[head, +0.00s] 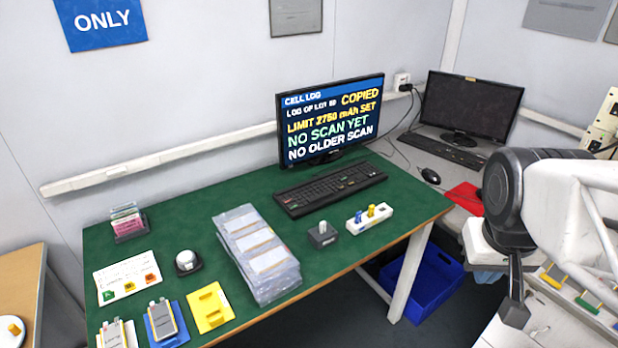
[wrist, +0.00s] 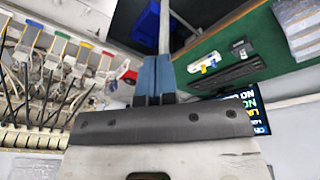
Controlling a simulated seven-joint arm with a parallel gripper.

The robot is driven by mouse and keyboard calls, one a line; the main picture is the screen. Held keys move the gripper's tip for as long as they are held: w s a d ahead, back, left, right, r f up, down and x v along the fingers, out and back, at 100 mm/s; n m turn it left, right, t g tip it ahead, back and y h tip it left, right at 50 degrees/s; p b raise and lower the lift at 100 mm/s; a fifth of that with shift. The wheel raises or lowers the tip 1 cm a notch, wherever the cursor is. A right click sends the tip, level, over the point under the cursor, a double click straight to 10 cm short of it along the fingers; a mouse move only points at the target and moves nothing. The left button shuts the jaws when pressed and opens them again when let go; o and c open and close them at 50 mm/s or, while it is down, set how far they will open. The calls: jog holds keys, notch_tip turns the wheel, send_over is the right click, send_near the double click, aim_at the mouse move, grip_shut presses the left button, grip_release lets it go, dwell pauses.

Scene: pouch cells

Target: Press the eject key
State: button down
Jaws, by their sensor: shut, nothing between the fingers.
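A black keyboard (head: 330,189) lies on the green bench mat in front of the lit monitor (head: 332,120). A few of its keys look coloured, but I cannot read which one is the eject key. The monitor reads CELL LOG, with COPIED and LIMIT 2750 mAh SET in yellow. My gripper (wrist: 156,58) is shut and empty in the wrist view, its blue fingers together. It is away from the keyboard (wrist: 232,72), which shows to the right of the fingers there. In the head view my arm is at the right, off the green bench.
A white hub (head: 369,218) with blue and yellow sticks and a dark block (head: 322,235) with a pale stick stand in front of the keyboard. A blue crate (head: 428,285) is under the bench.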

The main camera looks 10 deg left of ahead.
jog(key=w+a+r+n+h, duration=0.1)
jog(key=w+a+n, duration=0.1)
jog(key=w, duration=0.5)
jog(key=w+a+n+h, duration=0.1)
jog(key=w+a+n, duration=0.15)
jog(key=w, duration=0.55)
jog(key=n+t+h, duration=0.3)
jog(key=n+t, duration=0.2)
jog(key=n, duration=0.9)
send_over(289, 201)
notch_tip(289, 201, down, 20)
jog(key=shift+s+f, duration=0.15)
jog(key=shift+f, duration=0.15)
jog(key=shift+f, duration=4.2)
jog(key=shift+f, duration=0.55)
